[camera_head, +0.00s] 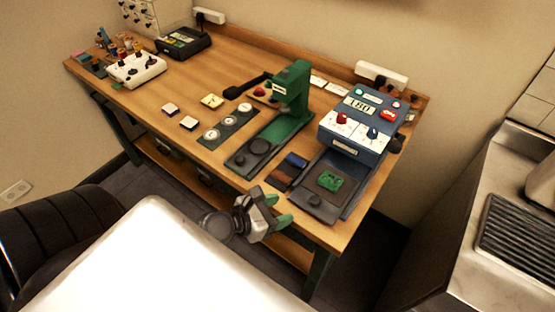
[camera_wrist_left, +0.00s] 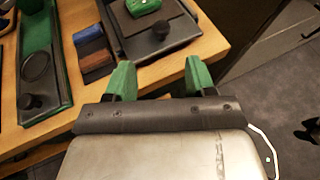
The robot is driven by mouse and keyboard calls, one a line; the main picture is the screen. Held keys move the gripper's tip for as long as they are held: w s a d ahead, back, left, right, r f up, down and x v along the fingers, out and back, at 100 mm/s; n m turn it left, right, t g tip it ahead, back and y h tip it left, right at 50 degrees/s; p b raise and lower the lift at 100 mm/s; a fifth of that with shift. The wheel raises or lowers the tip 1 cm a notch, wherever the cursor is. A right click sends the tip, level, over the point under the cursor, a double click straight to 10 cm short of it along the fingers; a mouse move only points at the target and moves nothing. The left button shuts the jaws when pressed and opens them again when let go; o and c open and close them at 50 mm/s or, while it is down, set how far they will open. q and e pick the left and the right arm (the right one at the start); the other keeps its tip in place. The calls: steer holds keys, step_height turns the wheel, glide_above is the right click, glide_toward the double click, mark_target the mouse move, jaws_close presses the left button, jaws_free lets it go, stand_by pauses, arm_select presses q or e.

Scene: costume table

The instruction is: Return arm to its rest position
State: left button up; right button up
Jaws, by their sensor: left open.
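My left gripper (camera_head: 277,208) has green fingertips and is at the front edge of the wooden table (camera_head: 205,62), low and to the right of the table's middle. Its two fingers stand apart with nothing between them. In the left wrist view the gripper (camera_wrist_left: 160,78) points at the table's front edge, with bare wood beyond the fingers. A green piece (camera_head: 330,181) lies on the dark tray of the blue machine (camera_head: 357,127), apart from the gripper. My right gripper is in neither view.
A green press (camera_head: 291,95) stands mid-table. Blue and brown blocks (camera_head: 290,167) lie between it and the blue machine. A white control box (camera_head: 136,69) is at the far left. A metal counter (camera_head: 490,165) is at right and a black chair (camera_head: 60,235) at left.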

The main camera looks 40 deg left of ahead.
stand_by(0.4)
arm_select(q)
steer(key=s+f+m+g+y+b, duration=0.1)
steer(key=s+f+m+g, duration=0.3)
steer(key=f, duration=0.6)
steer(key=s+d+f+m+y+b, duration=0.1)
steer(key=f+m, duration=0.4)
steer(key=f, duration=0.5)
steer(key=s+f+m+g+y+b, duration=0.1)
steer(key=s+f+m+g, duration=0.3)
steer(key=f, duration=0.6)
steer(key=s+a+f+m+g+y+b, duration=0.1)
steer(key=s+a+f+m+g+y, duration=0.1)
steer(key=s+f+m, duration=1.5)
steer(key=s+m+g, duration=0.1)
steer(key=s+m, duration=0.2)
steer(key=shift+m+b, duration=0.35)
steer(key=shift+m, duration=0.05)
